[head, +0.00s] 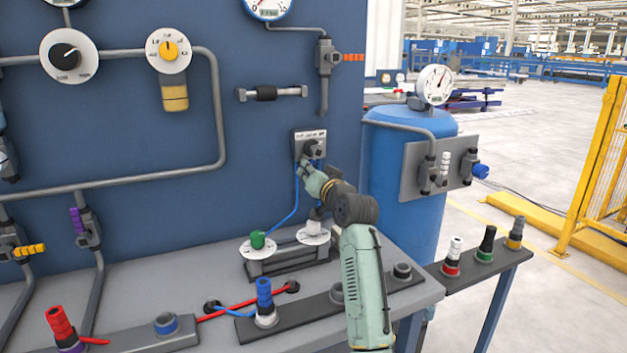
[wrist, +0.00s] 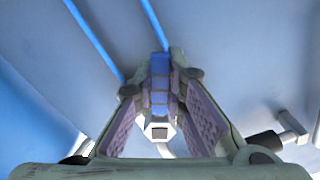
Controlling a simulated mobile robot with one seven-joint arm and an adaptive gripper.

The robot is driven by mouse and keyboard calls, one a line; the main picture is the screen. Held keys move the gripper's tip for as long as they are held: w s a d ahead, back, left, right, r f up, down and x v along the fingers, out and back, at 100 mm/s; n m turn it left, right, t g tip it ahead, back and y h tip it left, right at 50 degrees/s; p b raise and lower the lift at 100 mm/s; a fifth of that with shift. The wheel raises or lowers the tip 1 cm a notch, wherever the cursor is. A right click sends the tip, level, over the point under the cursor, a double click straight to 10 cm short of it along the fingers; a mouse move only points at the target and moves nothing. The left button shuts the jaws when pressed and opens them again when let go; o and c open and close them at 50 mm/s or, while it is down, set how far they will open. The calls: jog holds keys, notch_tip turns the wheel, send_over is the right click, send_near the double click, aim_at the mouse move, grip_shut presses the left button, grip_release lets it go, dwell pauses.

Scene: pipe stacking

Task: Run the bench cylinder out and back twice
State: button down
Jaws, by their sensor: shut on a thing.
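A small grey panel valve (head: 311,143) with a white label and a dark round body is on the blue board. My gripper (head: 310,168) is at this valve, just below its dark body. In the wrist view my gripper (wrist: 160,100) is shut on a blue handle (wrist: 160,72), with the purple pads close on both sides of it. Blue hoses (head: 296,195) run down from the valve to a grey bench unit (head: 288,262) with a green knob and a white knob on round dials. It may be the bench cylinder; I cannot tell. No moving rod is clearly visible.
Red-and-purple (head: 62,330) and blue (head: 265,300) fittings stand on the bench front. A blue tank (head: 395,180) with a gauge is right of the board. A side shelf (head: 475,275) holds several fittings. A yellow fence (head: 600,160) stands farther right.

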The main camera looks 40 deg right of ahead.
jog(key=shift+s+d+r+n+b, duration=0.1)
jog(key=shift+s+d+n+b, duration=0.15)
jog(key=shift+d+n+b, duration=1.4)
jog(key=shift+s+d+r+n+b, duration=0.2)
jog(key=shift+n+b, duration=0.5)
jog(key=shift+n, duration=2.05)
jog(key=shift+s+d+f+n+b, duration=0.1)
jog(key=shift+s+d+n+b, duration=0.15)
jog(key=shift+d+n+b, duration=1.4)
jog(key=shift+a+r+n+p, duration=0.15)
jog(key=shift+a+n+p, duration=0.3)
jog(key=shift+a+n, duration=0.15)
jog(key=c, duration=1.6)
grip_release()
jog(key=shift+s, duration=0.15)
jog(key=v, duration=1.2)
jog(key=shift+a, duration=0.1)
